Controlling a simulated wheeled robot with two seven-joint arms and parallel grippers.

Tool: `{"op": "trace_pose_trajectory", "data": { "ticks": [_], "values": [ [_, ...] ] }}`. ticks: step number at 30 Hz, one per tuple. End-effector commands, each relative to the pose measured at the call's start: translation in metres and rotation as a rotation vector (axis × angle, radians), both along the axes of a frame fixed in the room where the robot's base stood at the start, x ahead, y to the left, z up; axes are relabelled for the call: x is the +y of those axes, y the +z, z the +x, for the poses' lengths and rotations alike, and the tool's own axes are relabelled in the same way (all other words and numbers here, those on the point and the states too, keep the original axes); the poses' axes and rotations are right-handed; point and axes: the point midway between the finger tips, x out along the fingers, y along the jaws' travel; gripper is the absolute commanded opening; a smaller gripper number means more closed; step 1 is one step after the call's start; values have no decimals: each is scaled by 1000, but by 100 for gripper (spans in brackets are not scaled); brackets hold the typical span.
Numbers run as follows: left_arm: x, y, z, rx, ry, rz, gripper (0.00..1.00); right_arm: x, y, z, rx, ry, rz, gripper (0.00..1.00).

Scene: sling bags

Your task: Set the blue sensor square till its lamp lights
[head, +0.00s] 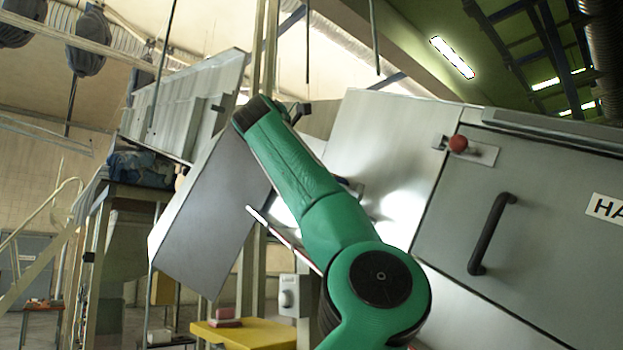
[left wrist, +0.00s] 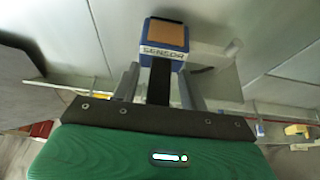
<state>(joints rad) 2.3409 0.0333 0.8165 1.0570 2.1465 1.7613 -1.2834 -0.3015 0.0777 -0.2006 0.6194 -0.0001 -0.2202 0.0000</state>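The blue sensor (left wrist: 163,54) shows in the left wrist view at top centre, with a brown-orange square face and the label SENSOR. A black bar lies below it, between the fingers. My left gripper (left wrist: 160,68) has its two grey fingers apart, with their tips at the two lower sides of the sensor. I cannot tell whether they touch it. I make out no lit lamp on the sensor. In the head view a green arm of mine reaches up and left, and its gripper and the sensor are hidden. My right gripper is not in view.
A large grey machine housing (head: 560,235) with a black handle (head: 490,235) and red knob (head: 458,144) fills the right of the head view. A tilted grey panel (head: 205,215) stands left of my arm. A yellow table (head: 245,334) is below.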

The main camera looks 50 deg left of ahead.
Motion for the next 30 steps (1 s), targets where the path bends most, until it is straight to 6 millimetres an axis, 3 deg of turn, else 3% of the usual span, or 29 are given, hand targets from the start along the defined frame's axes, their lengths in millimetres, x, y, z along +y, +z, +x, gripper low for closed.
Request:
{"op": "trace_pose_trajectory", "data": {
  "ticks": [11, 24, 30],
  "values": [
    [-3, 4, -11, -4, -1, 1, 44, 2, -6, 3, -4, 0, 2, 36],
    [-26, 37, -87, -3, -1, 1, 44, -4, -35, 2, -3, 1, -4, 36],
    [-33, 48, -111, -1, 0, 0, 44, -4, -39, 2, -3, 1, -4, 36]
  ]
}}
